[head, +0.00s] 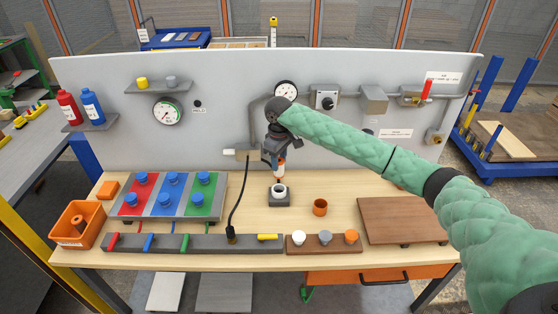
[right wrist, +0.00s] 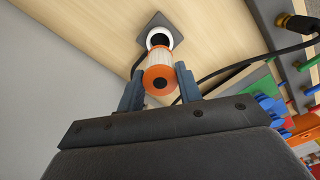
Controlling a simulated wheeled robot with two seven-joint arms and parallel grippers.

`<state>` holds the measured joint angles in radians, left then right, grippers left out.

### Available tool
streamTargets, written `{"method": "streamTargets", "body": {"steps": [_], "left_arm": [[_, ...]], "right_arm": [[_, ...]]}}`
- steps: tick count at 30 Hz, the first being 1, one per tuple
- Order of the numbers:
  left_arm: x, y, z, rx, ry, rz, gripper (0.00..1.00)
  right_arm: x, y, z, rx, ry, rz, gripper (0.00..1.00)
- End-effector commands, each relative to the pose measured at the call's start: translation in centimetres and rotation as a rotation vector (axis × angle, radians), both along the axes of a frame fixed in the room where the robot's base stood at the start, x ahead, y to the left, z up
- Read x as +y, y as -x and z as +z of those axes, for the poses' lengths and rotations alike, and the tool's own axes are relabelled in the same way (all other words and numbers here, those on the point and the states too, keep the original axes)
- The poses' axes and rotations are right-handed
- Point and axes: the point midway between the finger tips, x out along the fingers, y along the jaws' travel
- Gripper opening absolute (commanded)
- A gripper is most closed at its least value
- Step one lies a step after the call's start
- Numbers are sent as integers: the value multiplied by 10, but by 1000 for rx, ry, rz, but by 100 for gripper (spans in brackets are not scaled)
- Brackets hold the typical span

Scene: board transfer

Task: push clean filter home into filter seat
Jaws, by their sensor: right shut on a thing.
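My right gripper (head: 277,162) is shut on the clean filter (head: 281,172), a white pleated cylinder with orange ends. In the right wrist view the fingers (right wrist: 159,76) grip the filter (right wrist: 161,61) from both sides near its orange end cap. The filter seat (head: 279,189) is a white ring with a dark opening on a dark square base (head: 280,202) on the bench. The filter is upright just above the seat; part of the seat opening (right wrist: 160,38) shows past its far end. Whether they touch is unclear. My left gripper is not in view.
An orange cup (head: 320,207) stands right of the seat. A black cable (head: 238,205) hangs to the left. The grey rail (head: 190,243) and small knob board (head: 324,244) lie in front. A brown board (head: 403,220) lies right; an orange bin (head: 77,225) stands left.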

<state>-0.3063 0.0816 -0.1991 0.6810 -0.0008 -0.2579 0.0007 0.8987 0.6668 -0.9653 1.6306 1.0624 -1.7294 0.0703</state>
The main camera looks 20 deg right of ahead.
Motion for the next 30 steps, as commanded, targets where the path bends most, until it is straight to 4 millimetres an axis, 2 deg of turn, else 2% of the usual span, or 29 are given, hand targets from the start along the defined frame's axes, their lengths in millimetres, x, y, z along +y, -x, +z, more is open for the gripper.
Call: {"method": "streamTargets", "body": {"steps": [13, 17, 30], "left_arm": [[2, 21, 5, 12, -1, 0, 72], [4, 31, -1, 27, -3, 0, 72], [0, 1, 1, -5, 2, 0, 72]], "right_arm": [[0, 0, 2, 0, -1, 0, 13], [0, 0, -13, 1, 0, 0, 13], [0, 0, -48, 1, -1, 0, 13]]}}
